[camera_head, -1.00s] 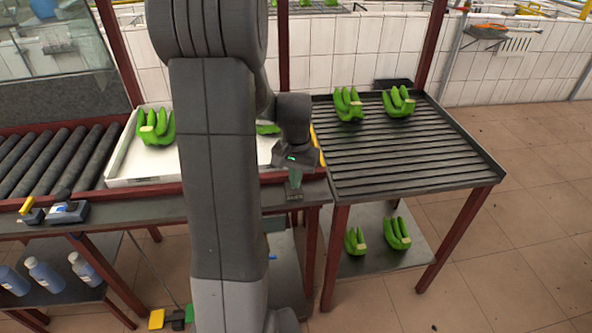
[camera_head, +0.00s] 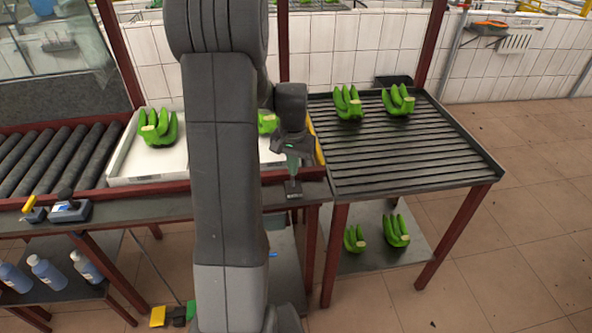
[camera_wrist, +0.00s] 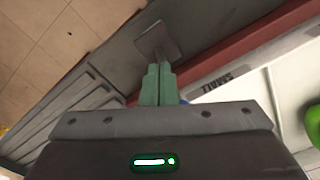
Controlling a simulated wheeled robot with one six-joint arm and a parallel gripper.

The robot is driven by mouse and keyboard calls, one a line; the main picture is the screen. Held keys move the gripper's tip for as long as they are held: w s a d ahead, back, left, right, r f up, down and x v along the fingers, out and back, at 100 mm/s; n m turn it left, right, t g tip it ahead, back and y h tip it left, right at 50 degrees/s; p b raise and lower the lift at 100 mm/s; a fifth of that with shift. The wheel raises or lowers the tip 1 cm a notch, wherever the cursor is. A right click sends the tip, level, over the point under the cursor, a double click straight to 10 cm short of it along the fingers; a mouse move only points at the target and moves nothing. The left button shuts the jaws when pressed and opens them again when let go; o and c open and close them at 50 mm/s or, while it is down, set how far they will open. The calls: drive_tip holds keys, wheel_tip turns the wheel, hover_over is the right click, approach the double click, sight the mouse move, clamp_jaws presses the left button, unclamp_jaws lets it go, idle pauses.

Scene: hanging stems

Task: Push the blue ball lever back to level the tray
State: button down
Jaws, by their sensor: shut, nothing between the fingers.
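My gripper (camera_head: 292,168) has green fingers, shut and empty, just above a small dark plate (camera_head: 294,190) on the bench's front ledge. In the wrist view the shut fingers (camera_wrist: 158,70) point toward that plate (camera_wrist: 158,40). A sliver of blue (camera_wrist: 184,100), likely the blue ball, shows right beside the fingers; the rest is hidden, and I cannot tell whether they touch. The white tray (camera_head: 146,176) lies behind the ledge, partly hidden by my arm. It holds green banana bunches (camera_head: 160,128) (camera_head: 268,122). I cannot tell its tilt for certain.
A roller conveyor (camera_head: 50,158) adjoins the tray at left. A ribbed dark table (camera_head: 400,150) with two banana bunches stands at right. More bunches lie on its lower shelf (camera_head: 375,262). A blue-grey device (camera_head: 70,210) sits on the ledge at left.

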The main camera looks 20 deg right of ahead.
drive_tip(key=shift+s+a, duration=0.1)
drive_tip(key=shift+s, duration=0.25)
drive_tip(key=shift+r, duration=0.15)
wheel_tip(320, 180, up, 10)
drive_tip(key=p, duration=0.7)
drive_tip(key=shift+f, duration=0.2)
drive_tip(key=shift+f, duration=0.1)
wheel_tip(320, 180, down, 10)
drive_tip(key=b, duration=0.7)
drive_tip(key=shift+w, duration=0.3)
